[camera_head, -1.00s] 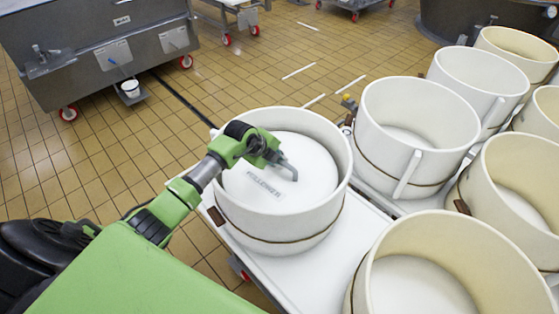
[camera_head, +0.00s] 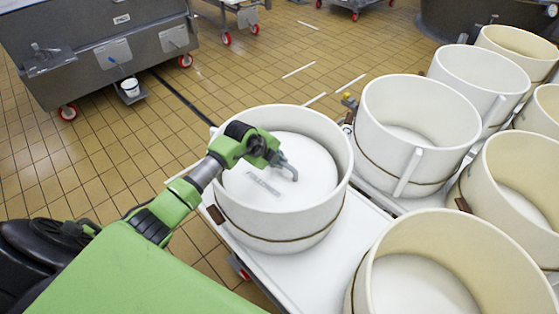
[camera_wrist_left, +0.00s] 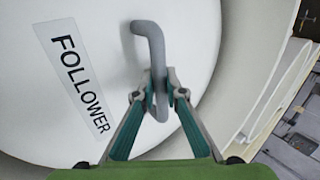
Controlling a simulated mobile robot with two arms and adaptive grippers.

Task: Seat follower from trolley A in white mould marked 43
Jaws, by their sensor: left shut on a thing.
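The follower (camera_head: 305,165) is a white disc with a grey bent handle and a label. It lies inside the round white mould (camera_head: 280,225) at the near left of the mould group, below the rim. I cannot tell whether it touches the mould's bottom, and no number 43 is legible. My left gripper (camera_head: 276,160) is over the disc, shut on the handle. In the left wrist view the follower (camera_wrist_left: 190,30) shows the word FOLLOWER, and both fingers of my left gripper (camera_wrist_left: 160,90) close on the grey handle. My right gripper is not in view.
Several empty cream and white moulds, such as the white one (camera_head: 410,150) with an upright bar, crowd the right side. The mould stands on a white wheeled table (camera_head: 330,262). A grey steel vat trolley (camera_head: 100,55) stands at the upper left. Tiled floor between is free.

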